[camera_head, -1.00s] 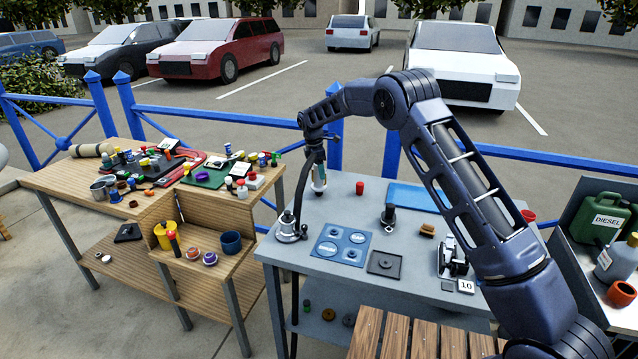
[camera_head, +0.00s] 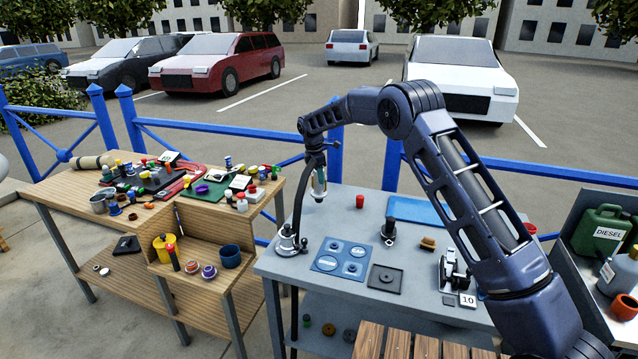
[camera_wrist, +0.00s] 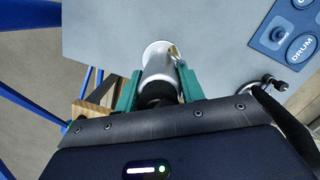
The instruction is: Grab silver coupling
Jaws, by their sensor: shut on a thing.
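My gripper (camera_wrist: 159,75) is shut on the silver coupling (camera_wrist: 156,62), with one green finger on each side of it. In the wrist view the coupling is a shiny cylinder with a pale round far end and a dark part near my palm. In the head view my gripper (camera_head: 319,177) hangs over the back left of the grey table, and the coupling (camera_head: 319,191) shows small between the fingers, apart from the tabletop. Part of the coupling is hidden by the fingers.
A metal fitting (camera_head: 287,241) with a black hose stands at the grey table's left edge. A blue labelled mat (camera_head: 327,263), a black square tray (camera_head: 386,279) and a red cup (camera_head: 360,201) are nearby. A cluttered wooden bench (camera_head: 60,190) stands left; a blue railing (camera_head: 225,129) runs behind.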

